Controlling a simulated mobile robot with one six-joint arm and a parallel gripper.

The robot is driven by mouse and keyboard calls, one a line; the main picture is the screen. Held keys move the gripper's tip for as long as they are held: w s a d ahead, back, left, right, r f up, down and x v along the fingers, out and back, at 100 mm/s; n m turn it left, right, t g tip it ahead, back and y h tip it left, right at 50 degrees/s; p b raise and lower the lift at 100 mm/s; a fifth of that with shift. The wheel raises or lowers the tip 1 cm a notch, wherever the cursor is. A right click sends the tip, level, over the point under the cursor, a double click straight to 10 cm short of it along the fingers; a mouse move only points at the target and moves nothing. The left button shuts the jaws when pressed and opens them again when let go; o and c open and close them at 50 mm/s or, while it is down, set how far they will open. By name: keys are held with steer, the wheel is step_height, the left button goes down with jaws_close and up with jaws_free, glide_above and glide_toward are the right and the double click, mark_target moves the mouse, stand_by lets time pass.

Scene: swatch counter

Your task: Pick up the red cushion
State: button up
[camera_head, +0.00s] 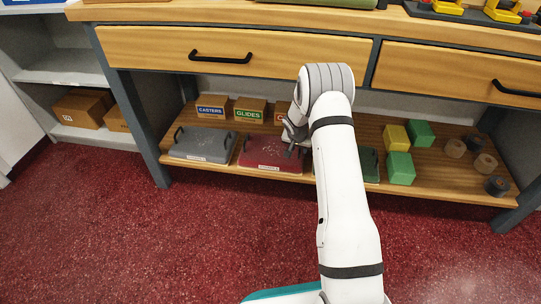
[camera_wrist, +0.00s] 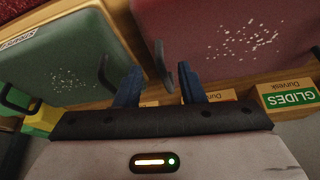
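The red cushion (camera_head: 268,152), a flat dark-red pad with a pale label and a dark handle on each side, lies on the wooden lower shelf. It fills the upper right of the wrist view (camera_wrist: 225,35), with white specks on its face. My gripper (camera_head: 294,148) is at the red cushion's right end in the head view, its tips partly hidden. In the wrist view my gripper (camera_wrist: 159,72) has its two blue fingers apart, with the red cushion's near handle (camera_wrist: 160,60) between the tips. I cannot tell whether a finger touches it.
A green cushion (camera_head: 369,165) lies close to the right, partly behind my arm; its dark handle (camera_wrist: 104,74) is beside one finger. A grey cushion (camera_head: 203,145) lies left. Boxes marked CASTERS (camera_head: 212,107) and GLIDES (camera_head: 250,110) stand behind. Drawers (camera_head: 160,48) overhang the shelf.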

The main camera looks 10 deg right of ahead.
mark_target(299, 153)
steer(key=b+x, duration=0.1)
steer(key=x, duration=0.2)
steer(key=shift+f, duration=0.25)
steer(key=shift+r, duration=0.1)
jaws_close()
steer(key=shift+w, duration=0.1)
stand_by(0.9)
